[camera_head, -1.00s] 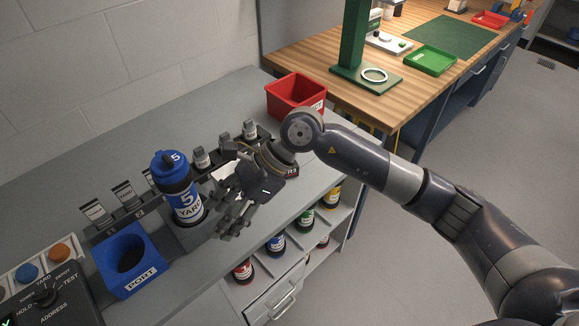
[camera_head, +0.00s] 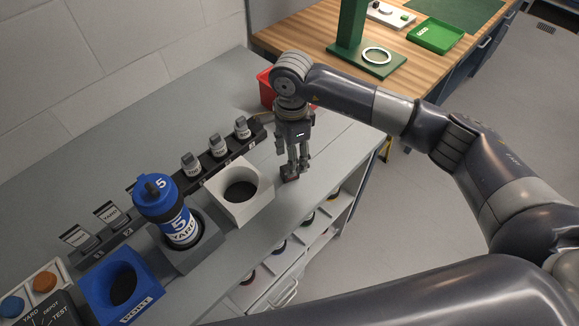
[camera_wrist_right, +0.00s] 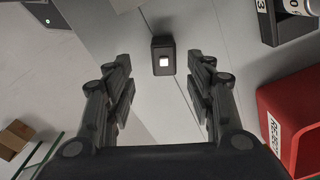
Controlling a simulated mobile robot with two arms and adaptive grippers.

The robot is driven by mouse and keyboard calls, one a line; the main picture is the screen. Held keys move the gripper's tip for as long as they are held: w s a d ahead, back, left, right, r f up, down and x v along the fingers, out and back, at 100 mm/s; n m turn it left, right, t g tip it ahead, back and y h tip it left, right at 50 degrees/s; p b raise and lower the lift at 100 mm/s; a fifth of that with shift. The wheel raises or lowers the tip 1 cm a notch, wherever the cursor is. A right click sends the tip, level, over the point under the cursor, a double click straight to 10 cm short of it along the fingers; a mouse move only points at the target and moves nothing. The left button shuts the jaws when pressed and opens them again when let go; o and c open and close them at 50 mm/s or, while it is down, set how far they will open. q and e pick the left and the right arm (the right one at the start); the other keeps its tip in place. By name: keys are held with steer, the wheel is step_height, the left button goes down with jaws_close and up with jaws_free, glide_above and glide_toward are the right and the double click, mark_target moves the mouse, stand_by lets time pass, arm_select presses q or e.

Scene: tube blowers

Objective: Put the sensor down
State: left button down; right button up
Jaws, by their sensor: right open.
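My right gripper (camera_head: 293,168) points down over the grey bench (camera_head: 110,130), close to its front edge. In the right wrist view its two fingers are spread, with nothing gripped between them. A small dark box with a white square on top (camera_wrist_right: 163,61), seemingly the sensor, shows between and beyond the fingertips on the grey surface. In the head view the small dark box (camera_head: 289,178) is at the fingertips, partly hidden by them. Whether the fingers touch it cannot be told. My left gripper is not in view.
A pale square socket (camera_head: 242,209) stands left of the gripper. Left of it are a blue-and-white canister (camera_head: 178,222) in a grey holder and a blue port (camera_head: 98,287). A label rack (camera_head: 205,163) lies behind. A red bin (camera_head: 265,90) is close behind the gripper.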

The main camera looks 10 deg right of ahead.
mark_target(283, 169)
steer(key=shift+w+a+f, duration=0.1)
steer(key=shift+f, duration=0.65)
steer(key=f+p, duration=0.1)
steer(key=f, duration=0.1)
steer(key=a+f+p, duration=0.1)
steer(key=f, duration=0.1)
steer(key=shift+f+p, duration=0.15)
steer(key=shift+p, duration=0.2)
steer(key=shift+f, duration=0.3)
steer(key=shift+w+f, duration=0.1)
steer(key=shift+f, duration=0.05)
steer(key=c, duration=0.9)
steer(key=shift+c, duration=1.3)
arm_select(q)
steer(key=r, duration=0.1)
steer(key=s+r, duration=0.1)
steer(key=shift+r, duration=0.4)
arm_select(e)
jaws_close()
